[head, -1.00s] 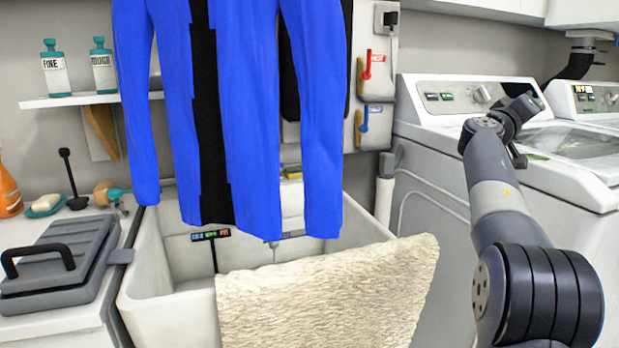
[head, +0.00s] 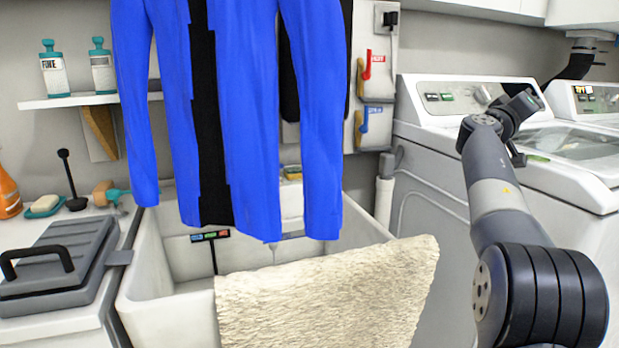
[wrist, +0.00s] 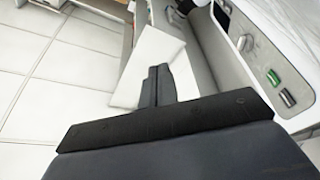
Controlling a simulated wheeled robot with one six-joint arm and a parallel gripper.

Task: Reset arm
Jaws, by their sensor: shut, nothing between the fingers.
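My arm rises at the right of the head view, bent at the elbow, in front of the washing machine. In the wrist view my gripper (wrist: 157,72) points away from the camera with its fingers together and nothing between them. A white panel-like surface lies beyond the fingertips. In the head view the gripper is mostly hidden behind my arm's upper joint, so its fingers do not show clearly there.
A white washing machine (head: 440,165) stands close behind my arm. A sink (head: 155,290) holds a cream towel (head: 325,295) over its front edge, with blue clothing (head: 250,120) hanging above. A counter with a grey case (head: 60,265) is left. The wrist view shows clear tiled floor (wrist: 40,60).

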